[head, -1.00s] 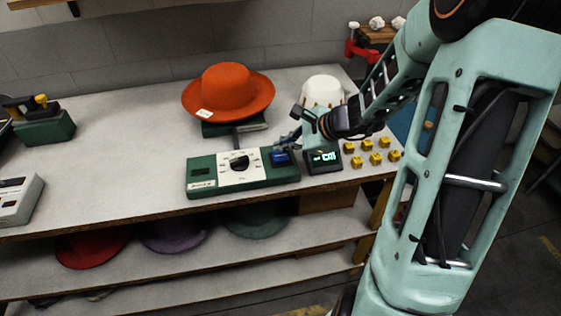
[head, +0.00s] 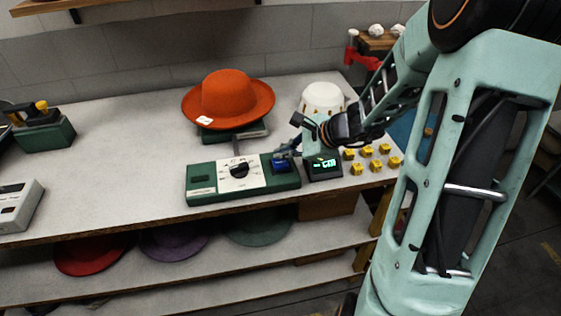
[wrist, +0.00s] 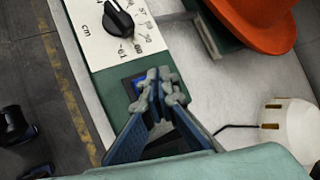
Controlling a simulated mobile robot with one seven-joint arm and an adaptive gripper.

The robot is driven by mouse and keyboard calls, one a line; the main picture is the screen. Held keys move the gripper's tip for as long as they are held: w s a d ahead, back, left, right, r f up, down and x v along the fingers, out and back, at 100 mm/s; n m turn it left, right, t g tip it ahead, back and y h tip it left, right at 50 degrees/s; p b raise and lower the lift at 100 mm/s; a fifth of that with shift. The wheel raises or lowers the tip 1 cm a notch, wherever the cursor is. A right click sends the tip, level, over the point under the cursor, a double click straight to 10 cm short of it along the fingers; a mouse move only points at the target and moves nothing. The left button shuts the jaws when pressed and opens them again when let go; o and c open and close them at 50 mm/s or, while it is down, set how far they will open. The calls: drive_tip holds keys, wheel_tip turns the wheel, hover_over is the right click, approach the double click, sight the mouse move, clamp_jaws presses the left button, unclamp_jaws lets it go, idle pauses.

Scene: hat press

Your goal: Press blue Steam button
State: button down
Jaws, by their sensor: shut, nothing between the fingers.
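The blue Steam button (head: 281,165) sits at the right end of a green control box (head: 200,196) with a white dial panel. My gripper (head: 287,151) is shut and empty, its fingertips at the button's back edge in the head view. In the wrist view the shut fingertips (wrist: 159,88) cover most of the blue button (wrist: 138,85); a strip of blue shows beside them. I cannot tell whether they touch it. The green box (wrist: 112,95) and its black dial (wrist: 118,18) also show there.
A small black display (head: 323,170) with green lit characters stands right of the box. Several yellow blocks (head: 356,168) lie further right. An orange hat (head: 228,97) on a green stand is behind, and a white domed object (head: 322,97) is behind my gripper.

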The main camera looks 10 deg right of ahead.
sight(282, 163)
drive_tip(key=shift+f, duration=0.1)
idle(0.4)
drive_tip(key=shift+f+b, duration=0.35)
drive_tip(key=shift+b, duration=0.3)
drive_tip(key=shift+f+b, duration=0.5)
drive_tip(key=shift+b, duration=0.1)
idle(0.4)
idle(0.4)
drive_tip(key=shift+r+p, duration=0.7)
drive_tip(key=shift+r, duration=0.25)
drive_tip(key=shift+r, duration=0.1)
wheel_tip(282, 163, up, 5)
drive_tip(key=p, duration=0.4)
drive_tip(key=shift+w, duration=0.1)
idle(0.3)
